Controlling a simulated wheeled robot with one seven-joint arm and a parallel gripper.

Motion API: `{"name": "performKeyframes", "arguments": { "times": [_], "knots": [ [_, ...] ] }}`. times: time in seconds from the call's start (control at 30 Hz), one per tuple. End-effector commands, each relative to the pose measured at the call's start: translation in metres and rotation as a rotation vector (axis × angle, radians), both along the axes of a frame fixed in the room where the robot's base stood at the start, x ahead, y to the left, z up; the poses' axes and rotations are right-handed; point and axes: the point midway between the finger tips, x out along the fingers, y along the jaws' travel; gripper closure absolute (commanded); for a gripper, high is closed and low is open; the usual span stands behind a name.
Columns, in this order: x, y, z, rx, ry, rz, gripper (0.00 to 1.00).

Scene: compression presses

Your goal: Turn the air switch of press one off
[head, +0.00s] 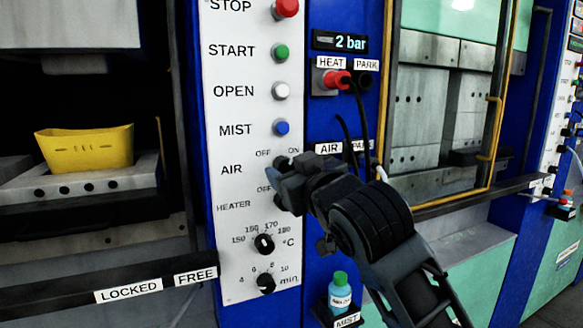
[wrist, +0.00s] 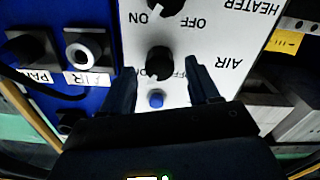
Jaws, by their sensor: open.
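The black air switch (wrist: 158,62) is a round knob on the white panel, beside its AIR label in the upside-down wrist view. My gripper (wrist: 159,72) is open, with one finger on each side of the knob. I cannot tell whether the fingers touch it, nor which way its pointer faces. In the head view my gripper (head: 284,184) is at the panel by the AIR and HEATER rows and hides most of the knobs there. OFF and ON labels show above the AIR row. No press number is visible.
The heater knob (wrist: 165,5) and the blue MIST button (wrist: 156,100) lie close to the air switch. The red HEAT plug (head: 336,79) and its cable are right of the panel. A yellow piece (head: 84,146) sits in the press at left; a MIST bottle (head: 340,294) stands below.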

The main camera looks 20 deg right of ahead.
Motion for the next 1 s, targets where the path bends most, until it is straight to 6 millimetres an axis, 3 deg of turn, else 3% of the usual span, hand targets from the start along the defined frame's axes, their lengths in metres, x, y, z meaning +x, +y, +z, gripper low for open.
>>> {"name": "performKeyframes", "arguments": {
  "times": [0.23,0.8,1.0],
  "knots": [
    [0.0012,0.0002,-0.0003,0.0,0.0,0.0,0.4],
    [0.0009,0.0002,-0.0004,0.0,0.0,0.0,0.93],
    [0.0009,0.0003,-0.0005,-0.009,0.0,0.0,0.96]
  ]
}}
